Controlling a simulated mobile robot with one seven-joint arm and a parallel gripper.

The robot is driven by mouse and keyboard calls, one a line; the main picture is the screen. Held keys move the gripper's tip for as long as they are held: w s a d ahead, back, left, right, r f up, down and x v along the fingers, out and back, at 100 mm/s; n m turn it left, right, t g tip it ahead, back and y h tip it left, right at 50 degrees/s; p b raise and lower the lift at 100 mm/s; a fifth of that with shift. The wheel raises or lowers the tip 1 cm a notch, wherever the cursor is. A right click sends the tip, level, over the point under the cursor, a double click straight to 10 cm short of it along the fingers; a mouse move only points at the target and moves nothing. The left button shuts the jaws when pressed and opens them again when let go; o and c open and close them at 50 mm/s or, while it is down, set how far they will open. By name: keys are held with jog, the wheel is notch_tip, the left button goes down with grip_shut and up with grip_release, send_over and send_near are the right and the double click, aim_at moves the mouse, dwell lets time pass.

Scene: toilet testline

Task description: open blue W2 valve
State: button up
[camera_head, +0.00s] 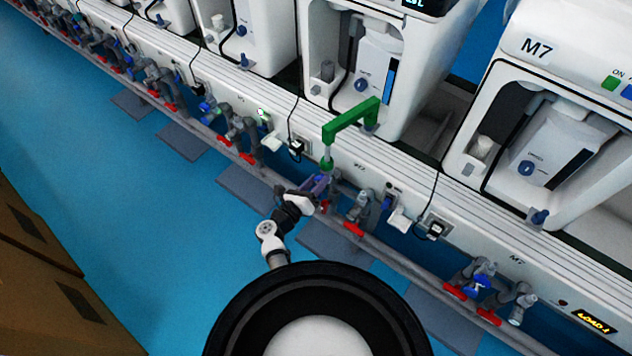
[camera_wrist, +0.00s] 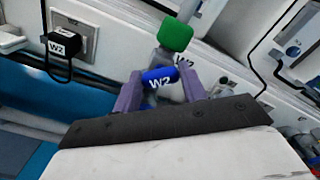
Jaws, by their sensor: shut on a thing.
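The blue W2 valve handle (camera_wrist: 158,79) shows in the wrist view between the two purple fingers of my gripper (camera_wrist: 160,92). The fingers are shut on it, one on each side. The handle carries a white W2 mark. In the head view my gripper (camera_head: 318,185) is at the pipe row below the green bent pipe (camera_head: 350,118), and it hides most of the valve there. The green end of that pipe (camera_wrist: 175,35) stands just behind the handle in the wrist view.
A black plug marked W2 (camera_wrist: 64,43) sits in a wall socket to the left. Red-handled valves (camera_head: 354,229) and other blue valves (camera_head: 476,285) line the same pipe row. White machines, one marked M7 (camera_head: 537,46), stand above. The blue floor (camera_head: 150,220) is clear at the left.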

dwell(0.3)
jog(key=o, duration=1)
jog(key=shift+s, duration=0.1)
jog(key=b+v, duration=0.2)
jog(key=v, duration=1.1)
jog(key=shift+s+a, duration=0.25)
jog(key=shift+s, duration=0.05)
jog(key=shift+c, duration=0.4)
